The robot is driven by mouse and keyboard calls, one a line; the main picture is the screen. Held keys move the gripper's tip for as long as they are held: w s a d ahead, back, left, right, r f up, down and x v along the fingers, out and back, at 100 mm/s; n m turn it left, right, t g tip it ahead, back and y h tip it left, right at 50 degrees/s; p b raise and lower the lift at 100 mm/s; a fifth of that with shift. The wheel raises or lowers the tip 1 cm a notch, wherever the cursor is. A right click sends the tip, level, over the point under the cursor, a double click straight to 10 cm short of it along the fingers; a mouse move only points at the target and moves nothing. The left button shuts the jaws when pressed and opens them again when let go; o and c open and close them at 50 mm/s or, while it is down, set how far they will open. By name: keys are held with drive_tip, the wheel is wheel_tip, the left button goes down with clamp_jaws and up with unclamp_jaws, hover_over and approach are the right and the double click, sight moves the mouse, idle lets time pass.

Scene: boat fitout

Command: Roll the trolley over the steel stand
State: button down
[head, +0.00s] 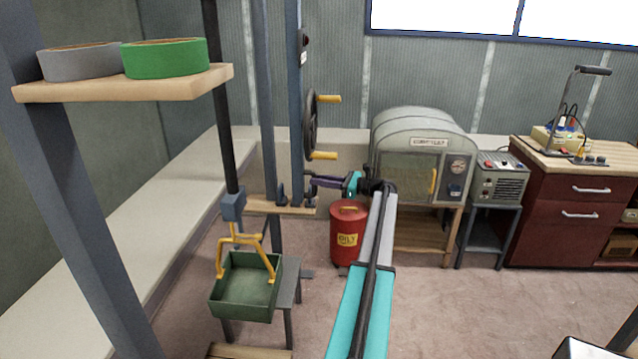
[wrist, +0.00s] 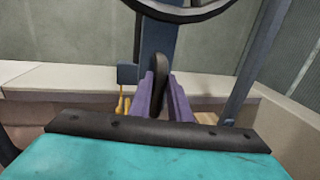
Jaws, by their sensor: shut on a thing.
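A green tray (head: 245,287) hangs by a yellow bail (head: 240,240) from a blue-grey block (head: 233,206) on a dark vertical bar. The tray overlaps the grey steel stand (head: 290,288); I cannot tell whether they touch. No trolley on a rail is clearly visible; the bar's top is out of view. My gripper (head: 314,184) is at the blue post, below a dark handwheel (head: 310,125) with yellow handles. In the wrist view, my purple fingers (wrist: 165,98) are shut on a dark upright lever (wrist: 159,78), apart from the handwheel (wrist: 185,8).
A red oily-waste can (head: 348,236) stands beside my arm. A grey domed oven (head: 422,150) and a small grey unit (head: 500,178) stand behind at right. A wooden shelf (head: 120,90) with tape rolls is at upper left.

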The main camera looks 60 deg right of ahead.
drive_tip(key=shift+w+r, duration=0.2)
drive_tip(key=c, duration=1.6)
unclamp_jaws()
drive_tip(key=shift+f, duration=0.1)
drive_tip(key=shift+c, duration=0.2)
drive_tip(key=shift+s+f, duration=0.1)
drive_tip(key=shift+s, duration=0.1)
drive_tip(key=b+v, duration=0.4)
drive_tip(key=v, duration=0.9)
drive_tip(key=shift+s+d, duration=0.2)
drive_tip(key=shift+s, duration=0.05)
